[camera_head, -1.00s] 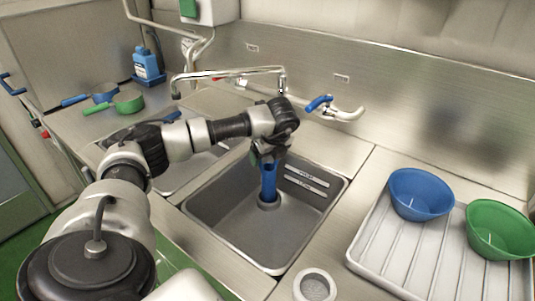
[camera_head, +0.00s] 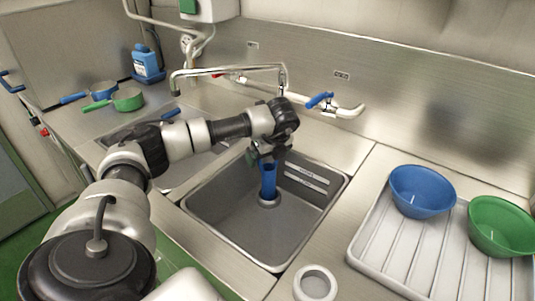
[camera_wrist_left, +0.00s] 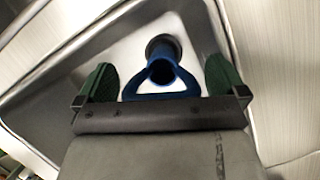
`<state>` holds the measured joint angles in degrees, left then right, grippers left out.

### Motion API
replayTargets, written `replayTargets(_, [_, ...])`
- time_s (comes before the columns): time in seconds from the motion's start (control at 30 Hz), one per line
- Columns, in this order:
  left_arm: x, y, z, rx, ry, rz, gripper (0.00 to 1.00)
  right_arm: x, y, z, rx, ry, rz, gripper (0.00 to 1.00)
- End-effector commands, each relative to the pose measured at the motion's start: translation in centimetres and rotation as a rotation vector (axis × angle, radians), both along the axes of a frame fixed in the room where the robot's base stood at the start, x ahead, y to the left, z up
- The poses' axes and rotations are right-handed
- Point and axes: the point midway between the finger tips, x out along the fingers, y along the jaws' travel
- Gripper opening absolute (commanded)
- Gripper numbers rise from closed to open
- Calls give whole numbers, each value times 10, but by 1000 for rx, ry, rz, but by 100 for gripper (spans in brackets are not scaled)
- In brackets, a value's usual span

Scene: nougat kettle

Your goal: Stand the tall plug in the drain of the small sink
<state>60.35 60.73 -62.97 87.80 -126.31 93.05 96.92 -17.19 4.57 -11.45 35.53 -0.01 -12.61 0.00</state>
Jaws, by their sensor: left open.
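The tall blue plug (camera_head: 268,182) stands upright at the drain (camera_head: 268,202) of the small sink (camera_head: 232,232). In the left wrist view the plug (camera_wrist_left: 161,68) shows as a blue tube with a loop handle, its foot at the dark drain ring (camera_wrist_left: 163,42). My left gripper (camera_head: 267,155) is above the sink, pointing down at the plug's top. In the wrist view its two green finger pads (camera_wrist_left: 161,80) are apart on either side of the plug, with gaps to it. How deep the plug's foot sits in the drain is hidden. My right gripper is not in view.
A faucet (camera_head: 230,70) and a blue-handled tap (camera_head: 335,106) stand behind the sink. A ribbed drainboard (camera_head: 385,252) with a blue bowl (camera_head: 420,190) and a green bowl (camera_head: 500,226) is at right. A round strainer (camera_head: 315,284) lies at the front edge. Pans (camera_head: 128,98) stand at left.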

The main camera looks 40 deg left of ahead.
Motion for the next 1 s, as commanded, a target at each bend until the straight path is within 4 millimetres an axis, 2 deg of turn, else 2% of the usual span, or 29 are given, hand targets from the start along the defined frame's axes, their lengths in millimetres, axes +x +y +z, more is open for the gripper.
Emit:
replayTargets(0.17, [-1, -7, 17, 0, -5, -1, 100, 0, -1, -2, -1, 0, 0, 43])
replayTargets(0.4, [-6, -25, 62, -2, -6, -3, 100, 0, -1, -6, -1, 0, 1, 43])
replayTargets(0.6, [-9, -36, 90, -1, -4, -2, 100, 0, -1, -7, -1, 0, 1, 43])
replayTargets(0.77, [-11, -39, 99, -1, -2, -1, 100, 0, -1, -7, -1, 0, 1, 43])
replayTargets(1.0, [-11, -40, 100, 0, -1, 1, 100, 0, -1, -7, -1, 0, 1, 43])
